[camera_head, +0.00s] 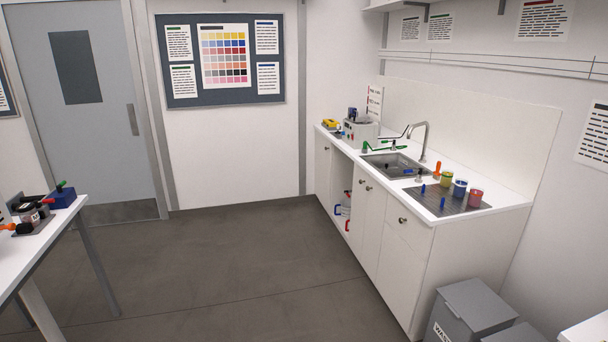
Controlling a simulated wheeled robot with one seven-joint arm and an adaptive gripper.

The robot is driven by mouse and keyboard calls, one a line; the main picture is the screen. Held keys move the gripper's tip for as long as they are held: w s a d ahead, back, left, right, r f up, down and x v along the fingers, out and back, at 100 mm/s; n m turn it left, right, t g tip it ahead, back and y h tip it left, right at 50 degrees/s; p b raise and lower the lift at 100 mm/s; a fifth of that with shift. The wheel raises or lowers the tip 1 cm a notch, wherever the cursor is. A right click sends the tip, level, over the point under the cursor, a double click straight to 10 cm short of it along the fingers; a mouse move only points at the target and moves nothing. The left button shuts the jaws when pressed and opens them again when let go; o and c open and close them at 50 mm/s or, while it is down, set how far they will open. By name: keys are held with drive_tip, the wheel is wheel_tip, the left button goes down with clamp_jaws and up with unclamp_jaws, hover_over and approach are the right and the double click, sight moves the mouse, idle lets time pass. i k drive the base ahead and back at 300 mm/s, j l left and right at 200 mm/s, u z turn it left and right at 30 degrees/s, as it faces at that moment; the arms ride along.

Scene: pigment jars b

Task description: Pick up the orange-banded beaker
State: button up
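Three small beakers stand in a row by the drainer on the sink counter at the right. One is yellow-green (446,179), one is blue with a pale rim (460,187), and one is pinkish red (476,197). They are small in the view, and I cannot tell which of them, if any, has an orange band. An upright orange object (437,169) stands just behind the yellow-green beaker. My gripper is not in view.
The white counter (505,203) holds a sink (390,166), a tap (425,140), a dark drainer (455,204) with blue items, and a grey machine (360,132). Grey bins (470,308) stand at its near end. A white table (50,236) stands left. The middle floor (240,265) is clear.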

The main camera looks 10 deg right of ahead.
sight(476, 196)
drive_tip(key=i+z, duration=0.2)
drive_tip(key=i, duration=0.3)
drive_tip(key=i+j+z, duration=0.2)
drive_tip(key=i, duration=0.3)
drive_tip(key=i+z, duration=0.25)
drive_tip(key=i, duration=0.25)
drive_tip(key=i+z, duration=0.25)
drive_tip(key=z, duration=0.15)
drive_tip(key=i+z, duration=0.2)
drive_tip(key=z, duration=0.2)
drive_tip(key=i+j+z, duration=0.15)
drive_tip(key=z, duration=0.25)
drive_tip(key=i+j+z, duration=0.2)
drive_tip(key=z, duration=0.2)
drive_tip(key=i+j+z, duration=0.25)
drive_tip(key=z, duration=0.15)
drive_tip(key=i+j+z, duration=0.3)
drive_tip(key=k+l, duration=0.05)
drive_tip(key=k, duration=0.05)
